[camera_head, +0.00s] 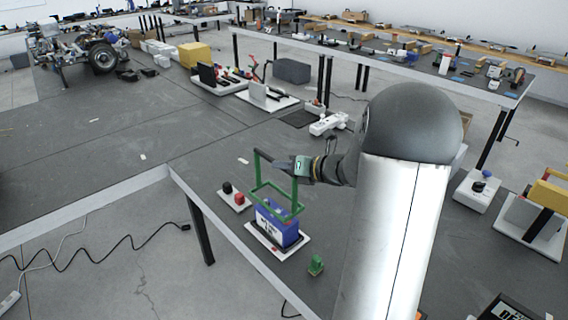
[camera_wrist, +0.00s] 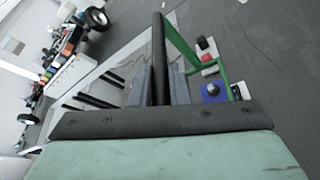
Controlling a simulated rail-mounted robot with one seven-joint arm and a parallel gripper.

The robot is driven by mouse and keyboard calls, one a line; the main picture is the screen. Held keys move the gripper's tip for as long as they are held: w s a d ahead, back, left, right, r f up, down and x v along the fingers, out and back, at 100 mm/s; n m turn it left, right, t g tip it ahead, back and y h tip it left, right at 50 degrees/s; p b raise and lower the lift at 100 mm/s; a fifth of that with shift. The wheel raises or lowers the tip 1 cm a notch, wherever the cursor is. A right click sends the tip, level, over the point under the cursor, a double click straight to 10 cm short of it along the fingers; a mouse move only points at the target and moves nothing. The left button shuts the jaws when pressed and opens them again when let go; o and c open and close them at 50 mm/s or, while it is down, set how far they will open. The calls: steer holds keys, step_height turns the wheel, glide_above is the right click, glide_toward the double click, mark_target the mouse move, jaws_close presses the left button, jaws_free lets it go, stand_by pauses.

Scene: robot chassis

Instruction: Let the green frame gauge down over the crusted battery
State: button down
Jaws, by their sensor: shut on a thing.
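The green frame gauge (camera_head: 255,187) has a dark top bar and an open green rectangle at its base. My gripper (camera_head: 289,168) is shut on its dark top bar. In the wrist view the bar (camera_wrist: 158,60) runs between the jaws (camera_wrist: 160,85), with a green upright (camera_wrist: 180,45) beyond. The blue battery (camera_head: 279,228) stands on a white tray (camera_head: 262,242) below the gauge. In the head view the green rectangle overlaps the battery's top; I cannot tell whether it touches. The battery's blue top (camera_wrist: 213,91) shows partly in the wrist view; crust is too small to make out.
A white plate (camera_head: 234,205) with a black knob and a red knob lies left of the battery. A small green block (camera_head: 316,265) sits to its front right. The bench's left edge is close to the plate.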

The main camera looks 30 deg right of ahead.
steer(key=shift+f+b, duration=0.3)
steer(key=shift+f, duration=0.45)
steer(key=shift+f+b, duration=3.75)
steer(key=shift+f, duration=1.8)
stand_by(0.5)
steer(key=c, duration=1.3)
jaws_free()
steer(key=v, duration=1.7)
steer(key=shift+s+d, duration=0.15)
steer(key=shift+s, duration=0.05)
